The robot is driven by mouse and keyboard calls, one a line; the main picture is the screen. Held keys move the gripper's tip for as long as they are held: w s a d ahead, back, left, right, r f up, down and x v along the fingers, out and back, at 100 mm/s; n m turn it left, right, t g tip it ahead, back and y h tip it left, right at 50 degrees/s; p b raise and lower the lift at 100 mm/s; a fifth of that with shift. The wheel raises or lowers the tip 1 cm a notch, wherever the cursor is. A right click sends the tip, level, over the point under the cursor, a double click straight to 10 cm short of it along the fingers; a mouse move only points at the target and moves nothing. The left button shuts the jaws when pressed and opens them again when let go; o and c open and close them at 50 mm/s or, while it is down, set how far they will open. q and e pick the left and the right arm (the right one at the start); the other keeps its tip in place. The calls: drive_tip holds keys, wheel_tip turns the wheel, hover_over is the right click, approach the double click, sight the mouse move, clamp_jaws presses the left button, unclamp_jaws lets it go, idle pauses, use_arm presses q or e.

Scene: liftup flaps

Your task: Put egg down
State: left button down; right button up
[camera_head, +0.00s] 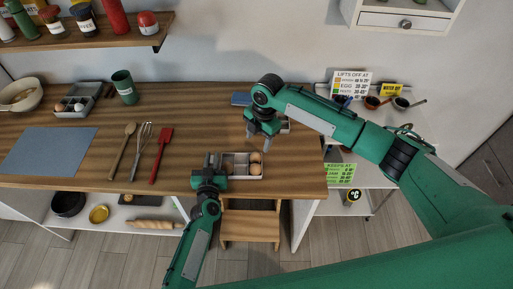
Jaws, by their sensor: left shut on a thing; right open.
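A pale divided tray (242,177) sits near the front edge of the wooden counter. Brown eggs (256,157) rest in its right-hand compartments; the other visible compartments look empty. My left gripper (211,163) is at the tray's left end, shut on what looks like the tray's edge; the gripper hides the exact contact. My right gripper (259,143) points down, open and apparently empty, just behind and above the tray's right end. Another small pale item is partly hidden behind my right gripper.
A blue-grey mat (50,151), grey box (73,104) and green cup (124,88) are further left. Signs (350,84) and small pots stand on the right.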

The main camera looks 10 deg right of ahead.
drive_tip(key=r, duration=0.5)
drive_tip(key=shift+d, duration=0.35)
use_arm(q)
drive_tip(key=c, duration=1.3)
unclamp_jaws()
drive_tip(key=s+a, duration=0.2)
drive_tip(key=s, duration=0.9)
drive_tip(key=shift+s, duration=0.4)
